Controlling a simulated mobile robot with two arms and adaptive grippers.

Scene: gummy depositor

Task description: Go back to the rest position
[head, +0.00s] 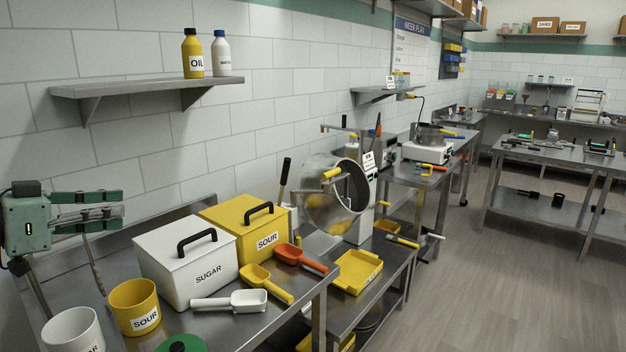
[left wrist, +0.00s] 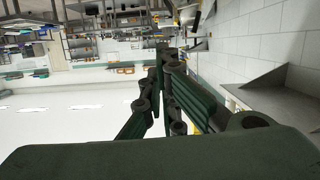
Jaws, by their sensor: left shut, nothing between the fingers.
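My left gripper (head: 116,204) is at the left edge of the head view, raised above the steel table and pointing right. Its dark green fingers are shut and hold nothing. In the left wrist view the closed fingers (left wrist: 162,58) reach into free air, with the wall to the right. My right gripper is not in view.
Below and right of the gripper stand a white SUGAR box (head: 186,266) and a yellow SOUR box (head: 243,232). A white cup (head: 73,332), yellow SOUR cup (head: 135,306) and several scoops share the table. A wall shelf (head: 150,86) holds an OIL bottle (head: 193,55) and white-labelled bottle (head: 221,56).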

